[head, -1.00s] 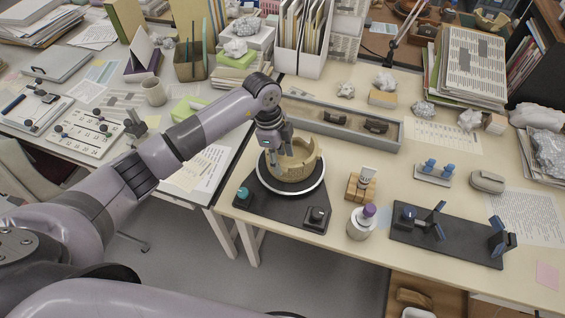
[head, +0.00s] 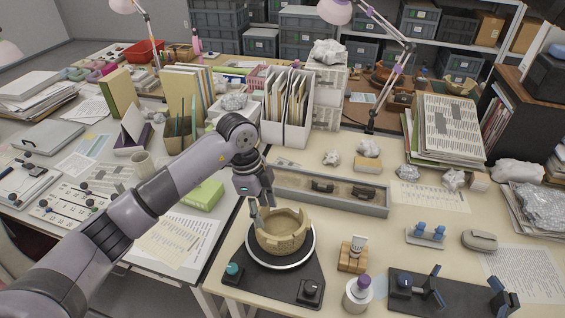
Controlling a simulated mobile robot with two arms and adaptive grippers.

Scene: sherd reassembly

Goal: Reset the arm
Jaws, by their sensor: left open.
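My left gripper (head: 262,207) points down above the left rear rim of the tan broken-rimmed pot (head: 280,236). Its jaws are open, and whether a finger touches the rim I cannot tell. The pot stands upright on a round turntable with a white ring (head: 268,267) on a dark base plate. The base plate carries a teal knob (head: 233,269) and a black knob (head: 311,290). My right gripper is not in view.
A long grey tray (head: 370,207) with dark sherds lies behind the pot. A wooden block with a small tube (head: 354,255), a purple-capped jar (head: 357,294) and a black stand with blue-tipped supports (head: 445,295) are to the right. Magazine files (head: 290,120) stand behind the arm.

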